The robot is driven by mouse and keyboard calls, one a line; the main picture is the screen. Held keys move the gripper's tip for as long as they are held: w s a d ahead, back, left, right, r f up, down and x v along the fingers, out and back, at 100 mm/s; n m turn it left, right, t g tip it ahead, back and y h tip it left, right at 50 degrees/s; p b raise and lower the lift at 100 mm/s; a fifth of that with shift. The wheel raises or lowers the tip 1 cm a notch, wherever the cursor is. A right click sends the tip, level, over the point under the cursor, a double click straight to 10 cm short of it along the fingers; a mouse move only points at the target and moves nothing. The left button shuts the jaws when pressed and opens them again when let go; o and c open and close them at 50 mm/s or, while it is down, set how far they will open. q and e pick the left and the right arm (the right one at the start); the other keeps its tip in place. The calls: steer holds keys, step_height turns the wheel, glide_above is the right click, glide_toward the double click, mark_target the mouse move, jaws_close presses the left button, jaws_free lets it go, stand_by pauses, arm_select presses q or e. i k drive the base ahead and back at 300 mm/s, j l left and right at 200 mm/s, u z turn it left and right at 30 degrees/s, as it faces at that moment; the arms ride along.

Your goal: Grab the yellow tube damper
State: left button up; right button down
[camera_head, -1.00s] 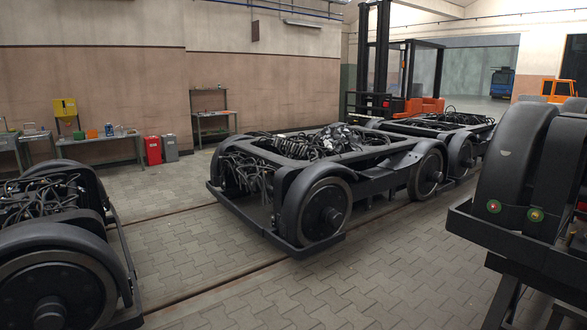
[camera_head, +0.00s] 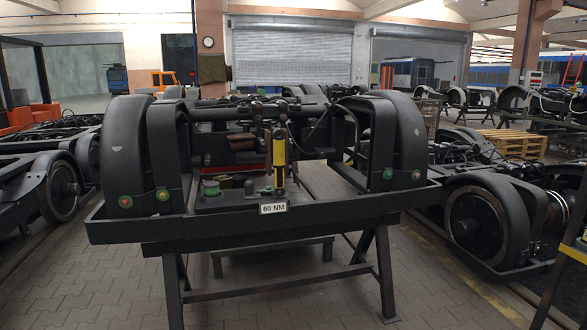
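The yellow tube damper (camera_head: 279,150) stands upright near the middle of a black bogie frame (camera_head: 340,205), just right of centre in the head view. Its lower end is close to the frame's front beam, above a white "60 NM" label (camera_head: 273,208). The bogie frame rests on dark trestle legs (camera_head: 385,270). Neither of my grippers shows in the view, so I cannot see them relative to the damper.
More bogies stand on the floor at the left (camera_head: 62,188) and right (camera_head: 478,222). A wooden pallet (camera_head: 515,142) lies behind at the right. The paved floor (camera_head: 80,275) in front of the trestle is clear.

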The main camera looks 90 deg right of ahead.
mark_target(279, 142)
steer(key=z, duration=2.7)
steer(key=i+l, duration=0.15)
steer(key=i, duration=0.5)
steer(key=z, duration=0.05)
